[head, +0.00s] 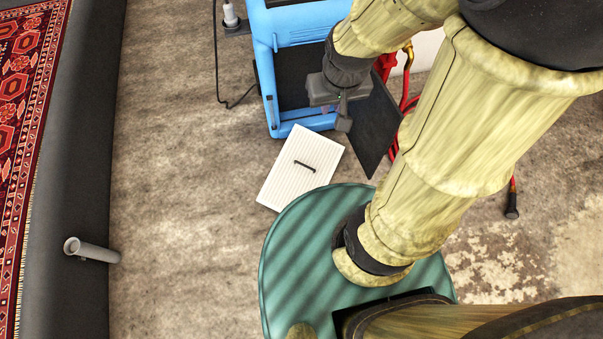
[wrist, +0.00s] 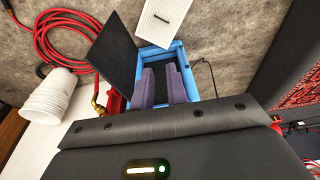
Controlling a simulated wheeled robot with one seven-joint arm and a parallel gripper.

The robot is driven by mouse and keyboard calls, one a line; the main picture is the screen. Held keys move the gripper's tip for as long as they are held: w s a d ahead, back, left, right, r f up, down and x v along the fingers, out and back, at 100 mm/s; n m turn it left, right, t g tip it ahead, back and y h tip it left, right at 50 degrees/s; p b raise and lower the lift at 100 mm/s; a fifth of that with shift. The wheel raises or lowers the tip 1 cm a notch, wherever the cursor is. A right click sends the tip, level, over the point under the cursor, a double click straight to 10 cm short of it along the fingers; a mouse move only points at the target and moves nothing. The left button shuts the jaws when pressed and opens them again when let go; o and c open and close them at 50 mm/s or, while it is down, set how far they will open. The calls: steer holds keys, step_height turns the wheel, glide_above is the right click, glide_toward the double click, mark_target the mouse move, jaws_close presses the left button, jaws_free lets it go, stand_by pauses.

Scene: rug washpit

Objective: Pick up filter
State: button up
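The filter (head: 301,167) is a white ribbed panel with a dark bar handle across its middle. It lies on the floor, in front of a blue machine (head: 264,45). In the wrist view the filter (wrist: 178,22) is at the top, cut by the frame edge. My gripper (head: 343,118) is above the machine's open side, up and right of the filter in the head view, apart from it. In the wrist view its two purple-grey fingers (wrist: 162,80) stand apart with nothing between them, over the machine's dark opening.
The machine's black door (head: 374,128) hangs open beside the filter. A red hose (wrist: 62,42) is coiled on the floor, near stacked white buckets (wrist: 48,95). A grey pipe (head: 92,250) sticks out of the dark wall at left. The floor left of the filter is clear.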

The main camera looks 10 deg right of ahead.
steer(key=w+a+f+m+t+h+b, duration=0.1)
steer(key=w+a+f+m+h+b, duration=0.2)
steer(key=f+m+b, duration=0.6)
steer(key=w+a+f+m+t+h+b, duration=0.2)
steer(key=f+m+b, duration=0.8)
steer(key=f, duration=2.5)
steer(key=w+a+f+m+t+h+b, duration=0.2)
steer(key=w+a+f+m+h+b, duration=0.3)
steer(key=f, duration=1.8)
steer(key=w+a+m+b, duration=0.2)
steer(key=a+m+b, duration=0.1)
steer(key=m+b, duration=0.2)
steer(key=shift+h+b, duration=0.4)
steer(key=shift+b, duration=0.55)
steer(key=shift+f, duration=0.1)
steer(key=b, duration=0.6)
glide_above(299, 176)
steer(key=a, duration=0.1)
steer(key=f, duration=0.5)
steer(key=shift+s, duration=0.4)
steer(key=shift+w+d, duration=0.3)
steer(key=shift+d, duration=0.1)
steer(key=shift+f, duration=0.15)
